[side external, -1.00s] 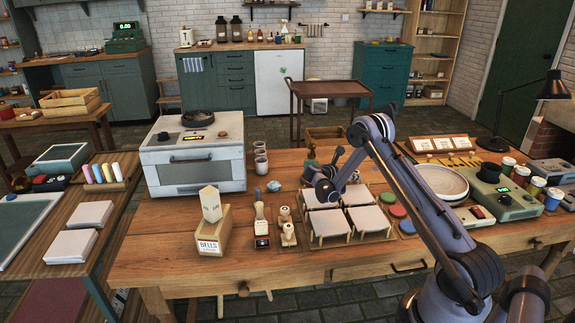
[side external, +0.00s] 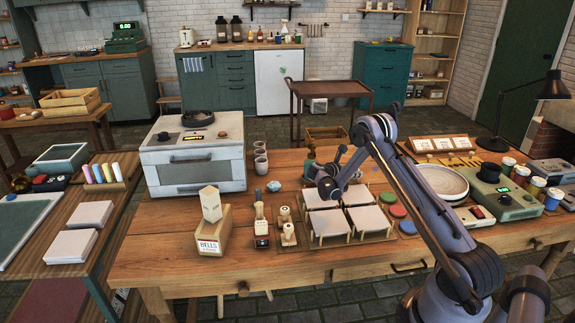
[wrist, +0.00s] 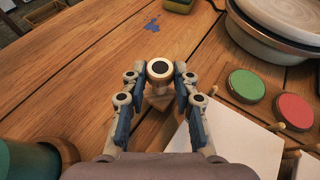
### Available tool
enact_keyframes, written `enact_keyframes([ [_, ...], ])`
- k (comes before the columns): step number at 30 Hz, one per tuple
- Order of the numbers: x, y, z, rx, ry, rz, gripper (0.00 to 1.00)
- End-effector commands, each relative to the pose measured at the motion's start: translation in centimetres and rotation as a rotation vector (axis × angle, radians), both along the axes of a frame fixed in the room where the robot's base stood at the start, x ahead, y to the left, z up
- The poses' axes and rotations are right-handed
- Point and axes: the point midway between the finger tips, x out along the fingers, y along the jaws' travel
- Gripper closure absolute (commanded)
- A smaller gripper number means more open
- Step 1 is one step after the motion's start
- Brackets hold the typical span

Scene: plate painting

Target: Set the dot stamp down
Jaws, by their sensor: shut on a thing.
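The dot stamp (wrist: 160,69) shows in the wrist view as a round, pale knob with a dark centre. It is between the fingertips of my gripper (wrist: 158,82), which is shut on it. The stamp is over the bare wooden table, beside a white square tile; I cannot tell whether its base touches the wood. In the side external view my wrist is at the back left of the tiles, and it hides the fingers and the stamp.
White square tiles (side external: 370,219) stand on small wooden supports. Green (wrist: 246,85) and red (wrist: 293,109) round pads lie to the right, near a stack of plates (wrist: 262,42). A green container (wrist: 25,160) is close at lower left. Bare wood lies ahead, with a blue smudge (wrist: 152,24).

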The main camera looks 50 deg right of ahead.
Motion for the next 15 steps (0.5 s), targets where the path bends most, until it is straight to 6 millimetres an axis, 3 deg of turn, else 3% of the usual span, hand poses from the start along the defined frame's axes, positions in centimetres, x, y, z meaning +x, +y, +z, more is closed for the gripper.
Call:
enact_keyframes([
  [8, -0.3, 0.0, 3.6, 0.0, 0.002, -0.001, 1.0],
  [15, -4.7, -0.8, 6.0, 0.001, 0.0, -0.004, 1.0],
])
